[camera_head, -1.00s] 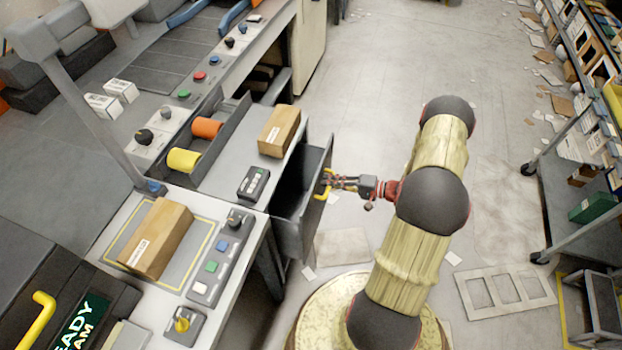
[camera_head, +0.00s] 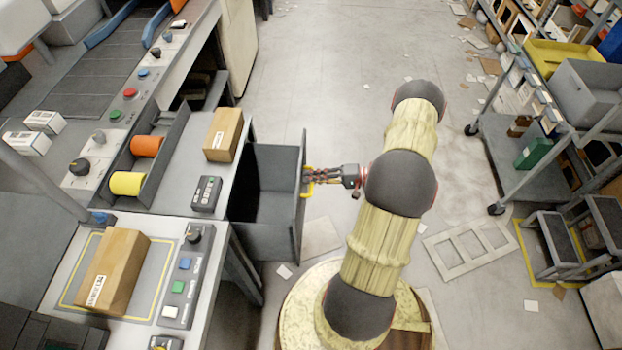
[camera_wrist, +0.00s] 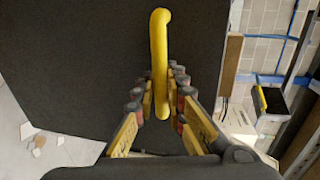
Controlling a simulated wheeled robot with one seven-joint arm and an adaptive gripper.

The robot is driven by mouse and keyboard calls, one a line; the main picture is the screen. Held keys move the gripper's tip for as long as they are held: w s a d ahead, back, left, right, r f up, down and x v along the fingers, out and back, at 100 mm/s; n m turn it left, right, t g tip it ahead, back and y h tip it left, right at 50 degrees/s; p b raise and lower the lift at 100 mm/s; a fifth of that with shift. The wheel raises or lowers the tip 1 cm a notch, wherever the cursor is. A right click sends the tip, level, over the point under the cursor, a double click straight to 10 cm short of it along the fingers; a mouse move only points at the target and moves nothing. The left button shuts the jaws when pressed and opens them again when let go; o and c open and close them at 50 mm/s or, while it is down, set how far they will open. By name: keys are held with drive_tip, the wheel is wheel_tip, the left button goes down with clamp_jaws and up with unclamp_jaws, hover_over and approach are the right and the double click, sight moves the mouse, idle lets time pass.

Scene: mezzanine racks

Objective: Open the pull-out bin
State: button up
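The pull-out bin (camera_head: 275,205) is a dark grey open-topped box sticking out from the right side of the workstation. Its empty-looking inside shows in the head view. A yellow bar handle (camera_head: 307,190) is on its outer front panel. My gripper (camera_head: 309,178) is at this handle, reaching in from the right. In the wrist view the handle (camera_wrist: 160,40) runs upright between the fingers (camera_wrist: 162,85), which are closed in on both sides of its lower part. The dark front panel (camera_wrist: 80,60) fills much of that view.
A cardboard box (camera_head: 224,135) and a small keypad (camera_head: 206,194) sit on the counter beside the bin. Another box (camera_head: 112,270) lies on the near counter. Open floor lies to the right, with a pallet-like frame (camera_head: 470,250), a step stool (camera_head: 556,245) and shelving beyond.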

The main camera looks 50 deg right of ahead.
drive_tip(key=shift+o, duration=0.4)
drive_tip(key=v, duration=1.2)
idle(0.3)
